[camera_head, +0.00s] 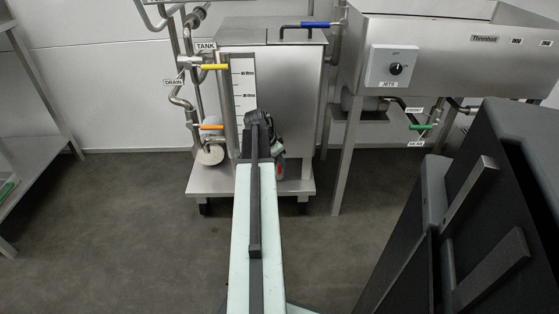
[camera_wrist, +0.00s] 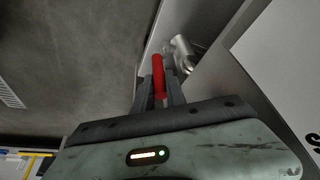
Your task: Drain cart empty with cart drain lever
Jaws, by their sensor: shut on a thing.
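The cart (camera_head: 295,90) is a stainless steel tank on a low wheeled base, upright in the middle of the head view. Its front has a vertical scale strip (camera_head: 243,85) whose liquid level I cannot make out. A red lever handle (camera_wrist: 157,65) shows in the wrist view beside a metal pipe fitting (camera_wrist: 183,50). My gripper (camera_wrist: 160,87) is shut on this red handle, with its two dark fingers on either side. In the head view my arm reaches to the cart's lower front and mostly hides my gripper; a small red spot shows there.
Left of the tank are pipes with a yellow lever (camera_head: 215,67) and an orange lever (camera_head: 211,127), near TANK and DRAIN labels. A blue handle (camera_head: 316,24) is on top. The larger evaporator (camera_head: 440,50) with a green lever (camera_head: 421,127) stands right. Grey floor is open at front left.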

